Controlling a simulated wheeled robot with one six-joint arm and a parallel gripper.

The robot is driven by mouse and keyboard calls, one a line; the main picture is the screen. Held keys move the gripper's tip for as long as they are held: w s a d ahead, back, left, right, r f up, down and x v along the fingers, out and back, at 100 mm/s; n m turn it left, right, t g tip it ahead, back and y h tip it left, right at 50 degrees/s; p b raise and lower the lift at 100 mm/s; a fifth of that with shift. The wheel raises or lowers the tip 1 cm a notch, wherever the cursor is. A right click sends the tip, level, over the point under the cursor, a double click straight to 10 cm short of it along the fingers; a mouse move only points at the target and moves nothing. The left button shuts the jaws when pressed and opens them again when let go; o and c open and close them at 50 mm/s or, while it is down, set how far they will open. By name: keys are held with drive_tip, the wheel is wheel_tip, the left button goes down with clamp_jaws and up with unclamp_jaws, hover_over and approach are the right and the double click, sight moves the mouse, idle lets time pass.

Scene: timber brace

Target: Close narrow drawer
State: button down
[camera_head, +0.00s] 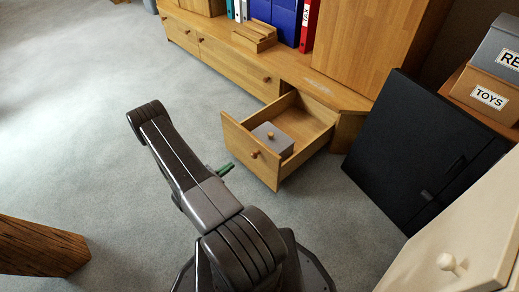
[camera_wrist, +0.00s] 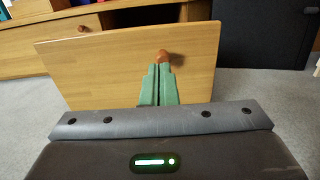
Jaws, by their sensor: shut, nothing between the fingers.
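The narrow wooden drawer (camera_head: 308,121) stands pulled out from the low wooden cabinet in the head view. It holds a grey box (camera_head: 272,140) with a small knob on top. Its front panel, with a round wooden knob (camera_head: 254,154), faces my arm. In the wrist view the drawer front (camera_wrist: 115,55) fills the upper middle, with its reddish knob (camera_wrist: 163,56) just beyond the fingertips. My gripper (camera_wrist: 160,68) has green fingers pressed together with nothing between them. It points at the drawer front near the knob; I cannot tell if it touches. In the head view a green finger (camera_head: 226,168) shows beside the arm.
The low cabinet (camera_head: 225,57) has other drawers, shut, to the left. A black panel-like case (camera_head: 420,145) leans right of the drawer. A pale cabinet with a knob (camera_head: 446,262) is at lower right, a wooden piece (camera_head: 40,247) at lower left. Grey carpet is clear at left.

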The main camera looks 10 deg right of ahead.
sight(259, 146)
drive_tip(key=b+x, duration=0.3)
drive_tip(key=x, duration=1)
drive_tip(key=shift+f, duration=0.15)
drive_tip(key=shift+w+d+b, duration=0.3)
drive_tip(key=shift+d, duration=0.1)
drive_tip(key=shift+d, duration=0.1)
